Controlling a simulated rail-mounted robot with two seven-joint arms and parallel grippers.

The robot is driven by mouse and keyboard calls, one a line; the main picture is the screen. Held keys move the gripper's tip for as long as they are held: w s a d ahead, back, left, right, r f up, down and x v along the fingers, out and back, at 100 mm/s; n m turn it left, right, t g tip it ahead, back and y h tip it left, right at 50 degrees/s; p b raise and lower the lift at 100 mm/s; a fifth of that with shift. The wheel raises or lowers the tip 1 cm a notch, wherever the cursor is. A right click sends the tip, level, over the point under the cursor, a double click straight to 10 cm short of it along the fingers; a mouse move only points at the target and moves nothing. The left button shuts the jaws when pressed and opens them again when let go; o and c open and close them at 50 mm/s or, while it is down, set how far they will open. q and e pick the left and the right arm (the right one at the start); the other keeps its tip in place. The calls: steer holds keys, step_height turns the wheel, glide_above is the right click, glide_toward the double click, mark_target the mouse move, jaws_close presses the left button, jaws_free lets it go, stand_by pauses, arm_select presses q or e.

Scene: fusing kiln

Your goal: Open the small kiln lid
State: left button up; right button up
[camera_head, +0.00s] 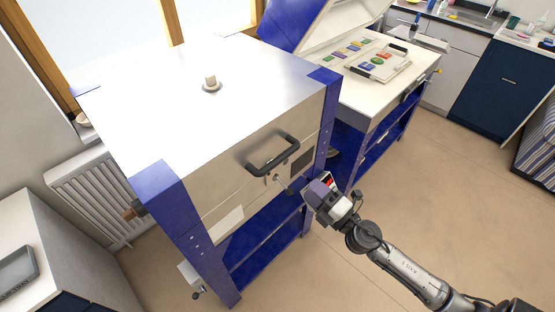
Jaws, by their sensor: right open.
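The closed kiln (190,95) is a pale metal box with blue corner posts, at the left and middle of the head view. Its flat lid is down, with a small knob-like piece (211,84) on top. A black bar handle (273,155) sits on its front face, with a small metal latch-like part (277,178) below it. My right gripper (314,193) is open and empty, in front of the kiln's front right side, lower right of the handle and apart from it. Its fingertips are hard to make out. My left gripper is not in view.
A second kiln (408,84) with a raised lid (325,25) stands behind to the right, with a white board (378,66) of coloured pieces on it. A radiator (93,190) and a pale cabinet (75,245) stand at left. The floor (450,170) at right is clear.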

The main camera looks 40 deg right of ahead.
mark_target(279, 160)
steer(key=p+x, duration=0.2)
steer(key=x, duration=1)
steer(key=shift+w, duration=0.1)
steer(key=shift+p+x, duration=0.3)
steer(key=shift+x, duration=0.45)
jaws_close()
